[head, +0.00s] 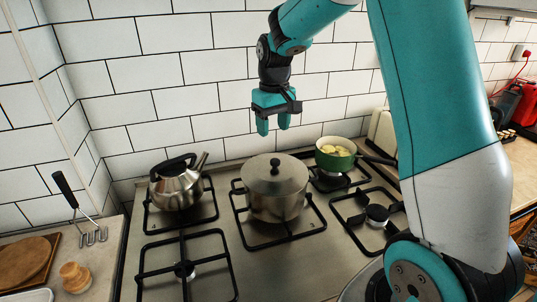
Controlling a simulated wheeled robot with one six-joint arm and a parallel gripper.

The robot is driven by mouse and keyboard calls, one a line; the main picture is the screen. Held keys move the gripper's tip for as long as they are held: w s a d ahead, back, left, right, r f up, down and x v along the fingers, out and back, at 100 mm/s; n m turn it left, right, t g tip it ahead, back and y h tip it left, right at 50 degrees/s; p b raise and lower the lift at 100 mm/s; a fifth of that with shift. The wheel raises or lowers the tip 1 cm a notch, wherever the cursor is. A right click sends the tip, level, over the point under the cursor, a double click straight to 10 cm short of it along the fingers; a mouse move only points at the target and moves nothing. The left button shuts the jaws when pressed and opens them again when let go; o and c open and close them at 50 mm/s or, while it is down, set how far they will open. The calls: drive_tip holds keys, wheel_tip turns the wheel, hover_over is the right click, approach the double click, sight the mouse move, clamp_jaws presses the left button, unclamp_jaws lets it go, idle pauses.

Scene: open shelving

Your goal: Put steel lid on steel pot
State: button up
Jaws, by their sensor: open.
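The steel pot (276,204) stands on the middle burner of the stove. The steel lid (274,173), with a dark knob on top, rests on the pot's rim and appears to cover it. My gripper (273,131) hangs in the air above the lid, fingers pointing down. Its two teal fingertips are apart with nothing between them, and there is a clear gap between them and the knob.
A steel kettle (178,183) stands on the back left burner. A green pan (336,154) with food in it sits at the back right, its dark handle pointing right. The front left burner (185,269) is empty. A tiled wall (160,68) rises behind the stove.

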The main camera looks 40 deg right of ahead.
drive_tip(key=s+a+r+n+y, duration=0.1)
drive_tip(key=s+a+r+n, duration=0.25)
drive_tip(key=s+a, duration=0.8)
drive_tip(key=s+a+n+y, duration=0.1)
drive_tip(key=s+a, duration=0.4)
drive_tip(key=s, duration=0.3)
drive_tip(key=s+a+r+n+y, duration=0.1)
drive_tip(key=s+a+n+y, duration=0.1)
drive_tip(key=s+a, duration=0.4)
drive_tip(key=shift+s+r, duration=0.15)
drive_tip(key=shift+s, duration=0.85)
